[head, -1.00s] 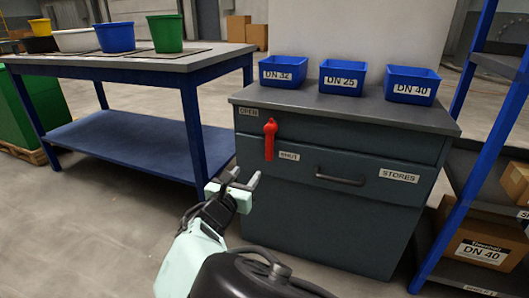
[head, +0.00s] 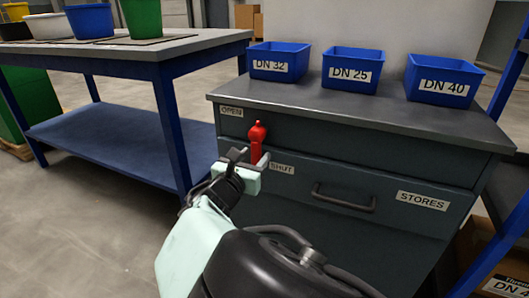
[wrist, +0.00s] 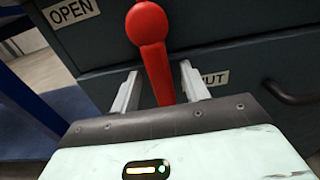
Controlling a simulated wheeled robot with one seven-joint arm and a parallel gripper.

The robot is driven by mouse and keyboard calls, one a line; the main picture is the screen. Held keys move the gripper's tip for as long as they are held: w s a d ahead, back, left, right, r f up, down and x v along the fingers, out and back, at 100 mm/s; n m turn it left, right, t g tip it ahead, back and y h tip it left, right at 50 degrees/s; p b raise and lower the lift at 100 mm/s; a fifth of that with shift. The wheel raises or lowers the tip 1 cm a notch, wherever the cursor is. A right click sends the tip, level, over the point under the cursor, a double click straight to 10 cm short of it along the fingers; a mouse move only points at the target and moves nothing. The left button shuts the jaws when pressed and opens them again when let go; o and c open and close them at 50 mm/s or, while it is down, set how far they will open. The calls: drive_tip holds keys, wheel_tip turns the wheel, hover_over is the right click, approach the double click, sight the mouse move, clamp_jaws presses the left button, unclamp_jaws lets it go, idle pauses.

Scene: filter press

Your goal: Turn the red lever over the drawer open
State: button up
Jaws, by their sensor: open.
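The red lever (head: 257,143) is on the cabinet front above the drawer (head: 300,185). Its round pivot is at the top and its handle hangs down, toward the SHUT label (head: 283,168). The OPEN label (head: 231,111) is up and to the left of it. My gripper (head: 248,158) is at the lower part of the handle. In the wrist view the lever (wrist: 150,45) runs down between the two open fingers of my gripper (wrist: 158,92), with a gap on each side. The handle's lower end is hidden behind the gripper body.
The drawer's dark handle (head: 343,198) is right of the lever. Blue bins (head: 279,62) stand on the cabinet top. A blue-legged workbench (head: 172,125) is at left, and a blue shelf post (head: 500,245) is at right. Floor is clear between bench and cabinet.

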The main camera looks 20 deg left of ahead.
drive_tip(key=shift+w, duration=0.1)
clamp_jaws()
drive_tip(key=a+r+m, duration=0.1)
drive_tip(key=m, duration=0.3)
drive_tip(key=a+r+m, duration=0.1)
drive_tip(key=a+m, duration=0.1)
drive_tip(key=m, duration=0.2)
drive_tip(key=a+r+m, duration=0.1)
drive_tip(key=a+m, duration=0.1)
drive_tip(key=m, duration=0.3)
drive_tip(key=shift+w+p, duration=0.15)
drive_tip(key=shift+p, duration=0.2)
drive_tip(key=shift+a+r+m+b, duration=0.1)
drive_tip(key=shift+r+m+b, duration=0.35)
drive_tip(key=shift+m, duration=0.8)
drive_tip(key=shift+a+r+m+b, duration=0.1)
drive_tip(key=shift+r+m+b, duration=0.1)
drive_tip(key=shift+r+m, duration=0.75)
drive_tip(key=shift+f+m, duration=0.2)
drive_tip(key=shift+m, duration=0.2)
